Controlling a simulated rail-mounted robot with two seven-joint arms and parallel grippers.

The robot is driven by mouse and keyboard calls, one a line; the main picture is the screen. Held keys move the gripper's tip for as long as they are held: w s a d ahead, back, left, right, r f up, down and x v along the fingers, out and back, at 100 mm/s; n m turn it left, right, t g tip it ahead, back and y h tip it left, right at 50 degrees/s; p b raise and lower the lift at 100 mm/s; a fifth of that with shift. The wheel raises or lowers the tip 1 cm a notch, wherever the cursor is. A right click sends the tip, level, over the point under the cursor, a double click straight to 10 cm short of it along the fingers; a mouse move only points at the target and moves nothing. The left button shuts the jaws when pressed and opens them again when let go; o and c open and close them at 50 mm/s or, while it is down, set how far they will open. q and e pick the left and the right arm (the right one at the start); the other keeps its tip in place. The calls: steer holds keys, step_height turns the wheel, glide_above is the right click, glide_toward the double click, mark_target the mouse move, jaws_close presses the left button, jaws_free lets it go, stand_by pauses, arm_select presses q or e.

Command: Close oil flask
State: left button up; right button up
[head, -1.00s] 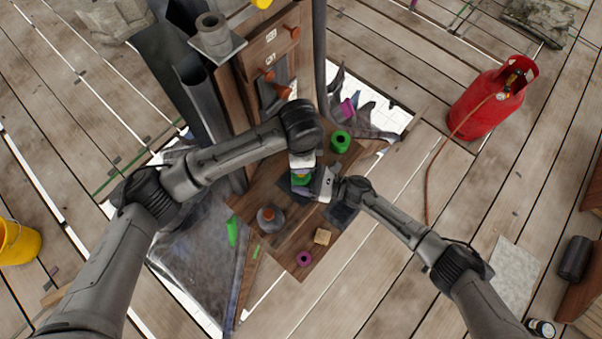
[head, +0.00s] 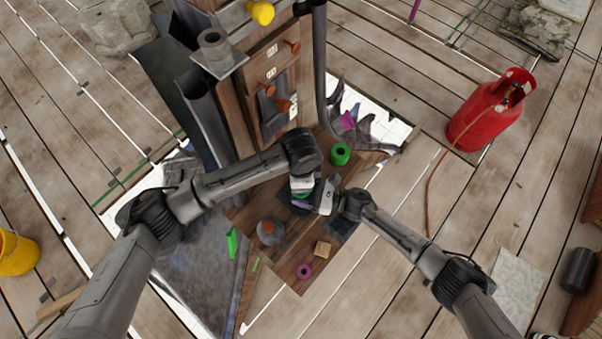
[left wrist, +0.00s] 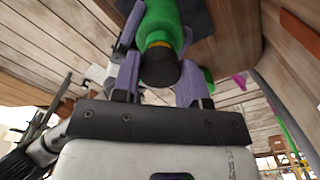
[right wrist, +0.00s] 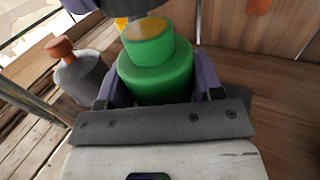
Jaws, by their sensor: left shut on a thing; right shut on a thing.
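The oil flask is green with a short open neck, upright in the right wrist view (right wrist: 155,75). My right gripper (right wrist: 155,92) is shut around its body. My left gripper (left wrist: 155,80) is shut on a black cap (left wrist: 160,68) with a yellow lower part, which also shows at the top of the right wrist view (right wrist: 122,23). The cap is above the neck and looks offset to the left there; whether they touch is hard to tell. In the head view, both grippers meet at the flask (head: 300,196), mostly hidden by the left one (head: 302,186).
A grey flask with an orange stopper (right wrist: 80,72) stands left of the green one. A green ring-shaped piece (head: 340,154), a wooden block (head: 323,248) and a magenta ring (head: 304,271) lie on the wooden platform. The wooden tower (head: 270,85) rises behind.

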arm_select(q)
steer(key=shift+f, duration=0.15)
stand_by(0.4)
steer(key=shift+f, duration=0.75)
steer(key=shift+f, duration=0.5)
steer(key=shift+f, duration=0.1)
arm_select(e)
jaws_close()
arm_select(q)
steer(key=m, duration=0.5)
steer(key=shift+w, duration=0.1)
steer(key=m, duration=0.6)
steer(key=shift+m, duration=0.4)
steer(key=m, duration=1.5)
steer(key=shift+d+m, duration=0.1)
steer(key=shift+m, duration=0.2)
